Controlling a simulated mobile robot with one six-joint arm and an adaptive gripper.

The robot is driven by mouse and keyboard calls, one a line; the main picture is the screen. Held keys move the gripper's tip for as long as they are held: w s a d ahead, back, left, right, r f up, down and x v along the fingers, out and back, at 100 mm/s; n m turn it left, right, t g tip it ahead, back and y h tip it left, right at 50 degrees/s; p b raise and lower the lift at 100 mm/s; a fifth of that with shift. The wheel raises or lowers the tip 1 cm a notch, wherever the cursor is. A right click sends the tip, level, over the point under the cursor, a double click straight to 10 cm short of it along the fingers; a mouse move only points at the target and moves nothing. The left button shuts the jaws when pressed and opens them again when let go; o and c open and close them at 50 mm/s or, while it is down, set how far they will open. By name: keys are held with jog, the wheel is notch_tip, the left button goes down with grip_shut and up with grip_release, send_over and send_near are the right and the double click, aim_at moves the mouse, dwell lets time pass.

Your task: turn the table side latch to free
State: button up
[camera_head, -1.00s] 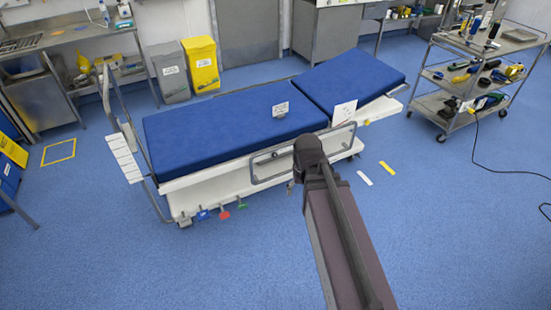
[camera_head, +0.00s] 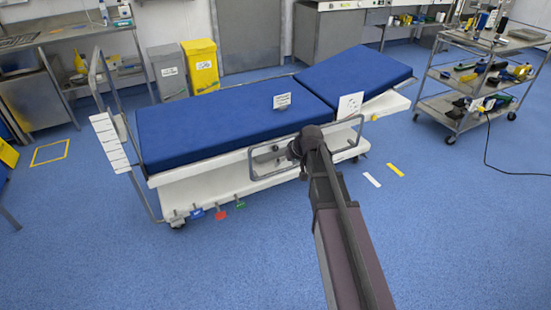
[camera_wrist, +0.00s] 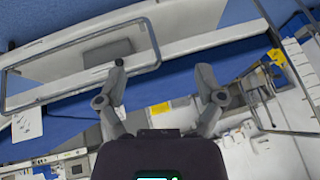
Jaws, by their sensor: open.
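The operating table (camera_head: 210,185) has a white side with a metal side rail (camera_head: 252,165). In the head view my gripper (camera_head: 296,150) is at this rail, with its fingertips hidden behind my wrist. In the wrist view my gripper (camera_wrist: 162,72) has two fingers spread apart with nothing between them. The rail (camera_wrist: 8,85) shows as a loop left of the fingers. A grey plate (camera_wrist: 105,52) on the table side lies inside the loop, with a small dark knob close to the left fingertip. I cannot tell whether this is the latch or whether they touch.
Coloured pedals (camera_head: 220,214) stick out low at the table's near left. A tool trolley (camera_head: 466,92) stands at the right, with a cable on the floor. A yellow bin (camera_head: 202,68) stands behind the table. The blue floor in front is free.

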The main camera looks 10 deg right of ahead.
jog(key=w+d+f+t+y+b, duration=0.2)
jog(key=w+f+t+b, duration=0.2)
jog(key=w+f+b, duration=1)
jog(key=t+b, duration=0.4)
jog(key=b, duration=0.9)
send_near(276, 149)
jog(key=v, duration=0.4)
jog(key=shift+a+r, duration=0.2)
jog(key=shift+r, duration=0.1)
jog(key=shift+w, duration=0.1)
jog(key=b+x, duration=0.1)
jog(key=x, duration=0.3)
jog(key=b+x, duration=0.2)
jog(key=x, duration=0.2)
jog(key=b+x, duration=0.2)
jog(key=x, duration=0.2)
jog(key=shift+d+f, duration=0.2)
jog(key=shift+f, duration=0.1)
jog(key=shift+x, duration=0.8)
jog(key=shift+a, duration=0.1)
